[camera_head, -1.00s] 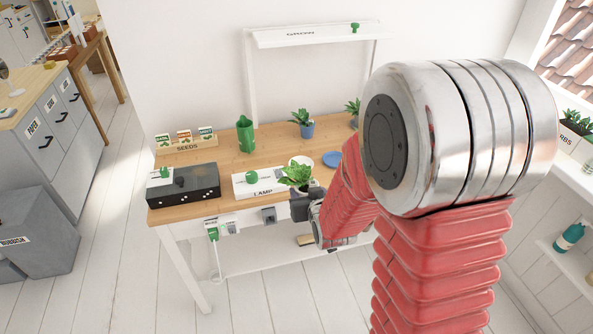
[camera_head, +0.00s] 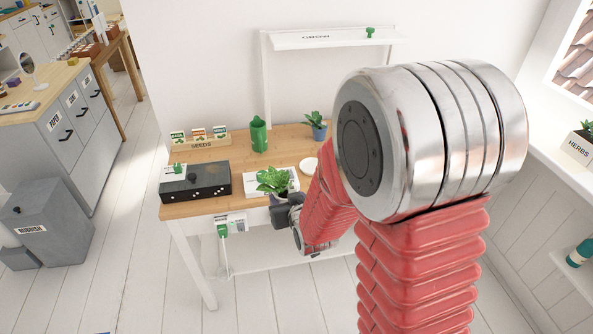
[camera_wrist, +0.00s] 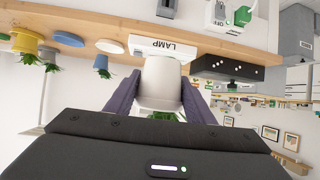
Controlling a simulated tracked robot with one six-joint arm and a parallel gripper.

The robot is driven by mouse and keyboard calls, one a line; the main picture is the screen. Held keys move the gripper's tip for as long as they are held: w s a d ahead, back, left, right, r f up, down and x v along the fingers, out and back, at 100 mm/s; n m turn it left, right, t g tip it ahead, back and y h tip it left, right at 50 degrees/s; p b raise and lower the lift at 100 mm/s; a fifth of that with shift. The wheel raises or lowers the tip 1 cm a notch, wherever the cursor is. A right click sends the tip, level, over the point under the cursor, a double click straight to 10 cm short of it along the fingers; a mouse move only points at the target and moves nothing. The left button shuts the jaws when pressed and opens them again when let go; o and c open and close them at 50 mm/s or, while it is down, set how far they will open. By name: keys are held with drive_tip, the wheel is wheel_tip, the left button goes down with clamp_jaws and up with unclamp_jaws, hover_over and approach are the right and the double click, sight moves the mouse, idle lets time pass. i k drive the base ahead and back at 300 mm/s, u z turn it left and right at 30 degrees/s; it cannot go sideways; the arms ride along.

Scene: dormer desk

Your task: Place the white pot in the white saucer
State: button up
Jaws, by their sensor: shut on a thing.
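The white pot (camera_wrist: 161,78) with a leafy green plant (camera_head: 273,180) is in my gripper (camera_head: 284,208), off the desk at its front edge. In the wrist view, which is upside down, both dark fingers of my gripper (camera_wrist: 160,92) are shut on the pot's sides. In the head view leaves and gripper hide most of the pot. The white saucer (camera_head: 309,165) lies empty on the desk, behind and right of the pot, partly hidden by my arm. It also shows in the wrist view (camera_wrist: 110,45).
A white lamp box (camera_head: 232,190) and a black box (camera_head: 195,182) stand along the desk's front left. A blue pot (camera_head: 318,132) with a plant stands behind the saucer. The wrist view shows a blue saucer (camera_wrist: 55,39) and a yellow pot (camera_wrist: 24,41). A green container (camera_head: 259,135) stands at the back.

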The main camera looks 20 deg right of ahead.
sight(313, 167)
drive_tip(key=u, duration=0.35)
drive_tip(key=i, duration=1)
drive_tip(key=u, duration=0.05)
